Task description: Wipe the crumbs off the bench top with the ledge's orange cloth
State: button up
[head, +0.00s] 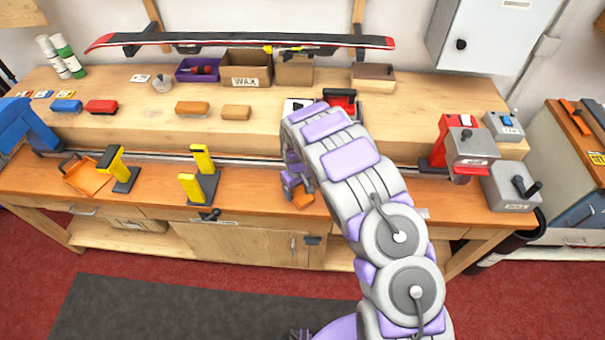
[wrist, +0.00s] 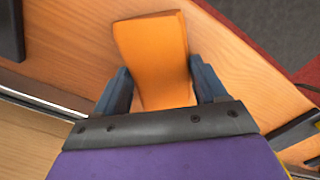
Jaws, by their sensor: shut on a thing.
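My gripper (head: 293,188) is low over the front level of the bench top (head: 247,184), right of its middle. In the wrist view my gripper (wrist: 160,78) is shut on the orange cloth (wrist: 152,45), which juts out flat between the two dark fingers. In the head view a small part of the cloth (head: 303,198) shows below my gripper; my arm hides the rest. I cannot tell whether the cloth touches the wood. No crumbs can be made out in either view. The raised ledge (head: 220,134) runs along the back.
Yellow-topped clamps (head: 202,160) and an orange pan-like item (head: 88,178) stand to the left on the front level. A red and grey machine (head: 465,150) stands at the right end. Blocks and boxes line the ledge. The wood between clamp and gripper is clear.

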jog(key=r, duration=0.1)
jog(key=a+r+p, duration=0.1)
jog(key=r, duration=0.2)
jog(key=shift+w+a+r, duration=0.1)
jog(key=shift+a+r, duration=0.3)
jog(key=shift+d+r+p, duration=0.3)
jog(key=shift+d+r, duration=0.1)
jog(key=shift+r, duration=0.4)
jog(key=shift+d+r+p, duration=0.25)
jog(key=shift+d+r, duration=0.1)
jog(key=shift+r, duration=0.4)
